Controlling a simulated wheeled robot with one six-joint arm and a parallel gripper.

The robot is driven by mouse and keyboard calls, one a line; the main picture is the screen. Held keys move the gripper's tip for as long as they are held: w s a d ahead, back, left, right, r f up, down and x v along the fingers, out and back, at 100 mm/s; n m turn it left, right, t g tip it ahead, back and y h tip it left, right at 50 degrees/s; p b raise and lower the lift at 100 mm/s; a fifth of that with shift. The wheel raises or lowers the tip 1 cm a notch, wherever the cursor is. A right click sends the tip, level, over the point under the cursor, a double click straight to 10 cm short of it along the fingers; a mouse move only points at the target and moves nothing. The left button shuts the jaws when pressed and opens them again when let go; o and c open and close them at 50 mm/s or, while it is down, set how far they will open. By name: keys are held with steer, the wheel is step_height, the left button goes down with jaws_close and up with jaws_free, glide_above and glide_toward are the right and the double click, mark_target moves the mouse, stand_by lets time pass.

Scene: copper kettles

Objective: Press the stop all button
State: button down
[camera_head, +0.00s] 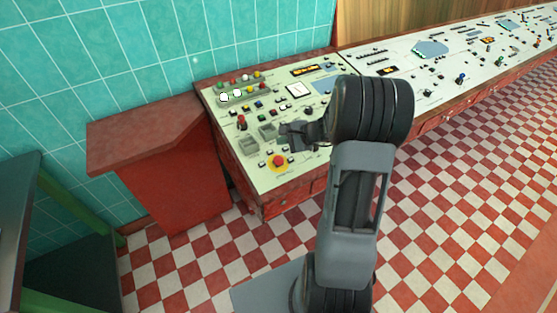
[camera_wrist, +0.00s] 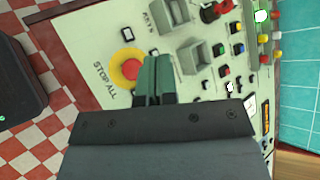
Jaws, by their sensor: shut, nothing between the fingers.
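The stop all button (camera_head: 278,161) is a red mushroom button on a round yellow base, near the front corner of the pale control panel (camera_head: 290,180). In the wrist view the red button (camera_wrist: 131,69) sits beside the printed words "STOP ALL". My gripper (camera_head: 284,137) is above the panel, just beyond the button in the head view. In the wrist view my gripper (camera_wrist: 152,62) has its two fingers shut together, with nothing between them. The fingertips overlap the right edge of the yellow base in the picture. I cannot tell whether they touch it.
The panel holds several small buttons, coloured lamps (camera_head: 240,80), a red knob (camera_head: 241,122) and grey recessed boxes (camera_head: 249,146) near my gripper. A red side counter (camera_head: 150,130) stands at the left. The checkered floor (camera_head: 440,200) is open at the right.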

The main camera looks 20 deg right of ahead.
steer(key=b, duration=0.5)
glide_above(280, 162)
steer(key=f, duration=0.7)
steer(key=shift+s+f, duration=0.25)
steer(key=shift+f, duration=0.15)
steer(key=shift+w+f+b, duration=0.1)
steer(key=shift+f+b, duration=0.25)
steer(key=shift+b, duration=0.05)
steer(key=shift+f+b, duration=0.25)
steer(key=shift+b, duration=0.1)
stand_by(0.7)
steer(key=shift+f, duration=0.15)
steer(key=shift+w+f+b, duration=0.15)
steer(key=shift+f+b, duration=0.2)
steer(key=shift+b, duration=0.35)
stand_by(0.5)
steer(key=shift+r, duration=0.2)
steer(key=shift+s+r+p, duration=0.2)
steer(key=shift+r+p, duration=0.15)
steer(key=shift+r, duration=0.25)
steer(key=shift+r, duration=0.15)
